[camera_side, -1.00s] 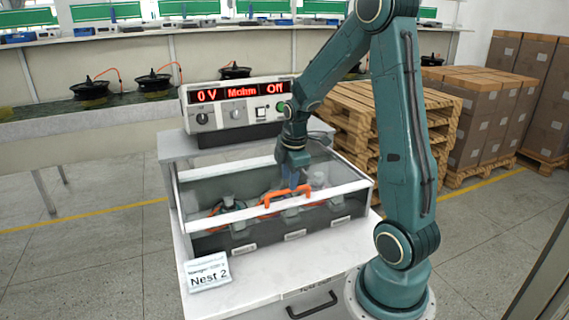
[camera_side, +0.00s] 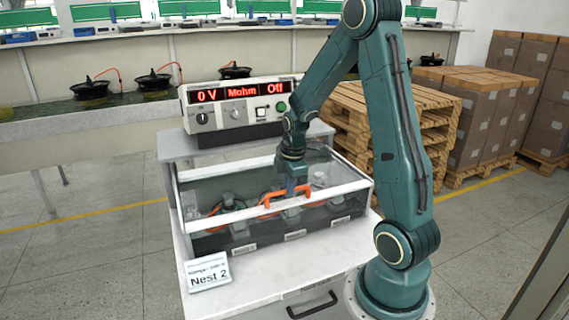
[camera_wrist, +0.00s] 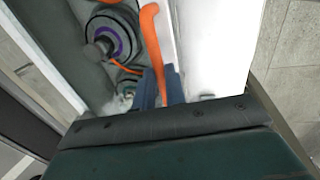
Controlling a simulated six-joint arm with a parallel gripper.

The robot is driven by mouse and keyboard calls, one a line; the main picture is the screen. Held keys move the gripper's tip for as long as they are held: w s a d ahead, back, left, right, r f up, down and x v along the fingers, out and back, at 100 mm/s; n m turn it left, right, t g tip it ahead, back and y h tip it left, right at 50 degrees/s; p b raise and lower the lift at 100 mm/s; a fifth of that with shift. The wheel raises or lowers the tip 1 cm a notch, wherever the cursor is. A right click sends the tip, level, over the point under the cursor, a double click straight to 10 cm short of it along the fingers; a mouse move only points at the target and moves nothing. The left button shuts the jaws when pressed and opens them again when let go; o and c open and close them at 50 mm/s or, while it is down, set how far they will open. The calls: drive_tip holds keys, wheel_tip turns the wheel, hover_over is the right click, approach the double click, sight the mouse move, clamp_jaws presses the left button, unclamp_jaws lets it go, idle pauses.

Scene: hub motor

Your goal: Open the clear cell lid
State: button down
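The clear cell lid (camera_side: 343,190), with a white frame, lies down over the cell. Its orange handle (camera_side: 268,202) stands on the front frame bar and also shows in the wrist view (camera_wrist: 151,35). My gripper (camera_side: 291,190) points down at the handle from above. In the wrist view, the two blue fingers of my gripper (camera_wrist: 160,88) are on either side of the handle, close to it. I cannot tell whether they press on it. Hub motors with orange cables sit under the lid; one motor (camera_wrist: 108,38) shows in the wrist view.
A tester (camera_side: 240,105) reading "0 V", "Mohm" and "Off" stands behind the cell. A "Nest 2" sign (camera_side: 208,272) stands on the bench top (camera_side: 265,275) in front. Pallets (camera_side: 385,125) and stacked boxes (camera_side: 485,120) are behind my arm on the right.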

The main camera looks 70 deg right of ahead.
drive_tip(key=shift+w+d, duration=0.1)
hover_over(262, 168)
idle(1.1)
idle(0.3)
drive_tip(key=c, duration=1.5)
unclamp_jaws()
drive_tip(key=shift+o, duration=0.2)
wheel_tip(262, 168, up, 14)
drive_tip(key=s+a, duration=0.2)
drive_tip(key=shift+f, duration=0.25)
